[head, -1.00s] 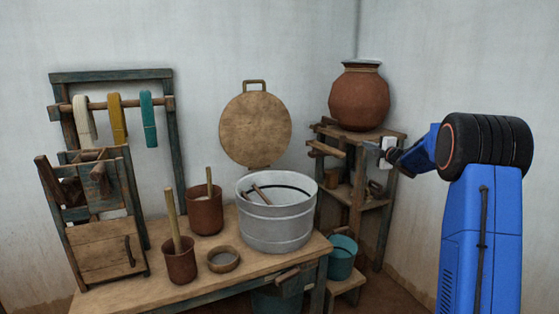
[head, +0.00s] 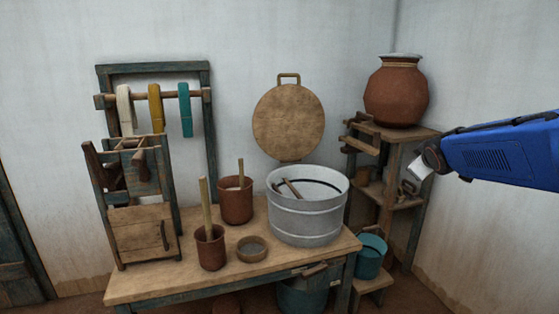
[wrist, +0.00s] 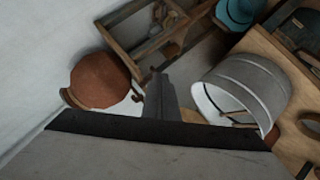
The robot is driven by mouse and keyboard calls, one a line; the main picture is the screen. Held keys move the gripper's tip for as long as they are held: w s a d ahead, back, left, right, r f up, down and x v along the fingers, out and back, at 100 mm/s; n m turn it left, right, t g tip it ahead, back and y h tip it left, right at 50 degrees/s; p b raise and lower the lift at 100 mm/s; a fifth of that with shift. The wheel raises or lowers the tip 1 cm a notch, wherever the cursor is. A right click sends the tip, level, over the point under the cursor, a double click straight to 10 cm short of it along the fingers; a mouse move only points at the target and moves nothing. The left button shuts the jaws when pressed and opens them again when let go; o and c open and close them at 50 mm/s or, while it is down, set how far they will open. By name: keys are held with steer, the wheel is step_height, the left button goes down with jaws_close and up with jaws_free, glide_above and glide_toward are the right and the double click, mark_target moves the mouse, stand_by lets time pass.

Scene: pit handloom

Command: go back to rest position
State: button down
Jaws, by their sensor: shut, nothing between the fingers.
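My gripper (wrist: 160,90) shows in the wrist view as a narrow grey pair of fingers, pressed together and empty. It touches nothing that I can see. In the head view my blue arm comes in from the right edge, in front of the right wall. Its pale end piece (head: 420,165) shows close to the corner shelf in the picture; the fingers cannot be made out there. In the wrist view the clay pot (wrist: 102,80) lies left of the fingers and the metal tub (wrist: 245,85) right of them.
A wooden table (head: 150,288) holds the metal tub (head: 308,215), brown pots (head: 235,203) and a wooden frame box (head: 145,230). A corner shelf (head: 418,134) bears the clay pot (head: 397,95). A teal bucket (head: 370,256) stands below. Open wall lies to the right.

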steer(key=s+a+f+m+g+y, duration=0.1)
steer(key=s+a+f, duration=0.3)
steer(key=s, duration=0.9)
steer(key=s+a+f+m+g+y, duration=0.1)
steer(key=s+a+f+m+g, duration=0.2)
steer(key=s+f, duration=0.5)
steer(key=s+a+f+m+g+y, duration=0.1)
steer(key=s+a+f, duration=0.5)
steer(key=s, duration=1.2)
steer(key=m+g, duration=0.1)
steer(key=g, duration=0.1)
steer(key=shift+s+a+f+m+g, duration=0.2)
steer(key=shift+s+a+m+g, duration=0.1)
steer(key=shift+s+a+m, duration=0.1)
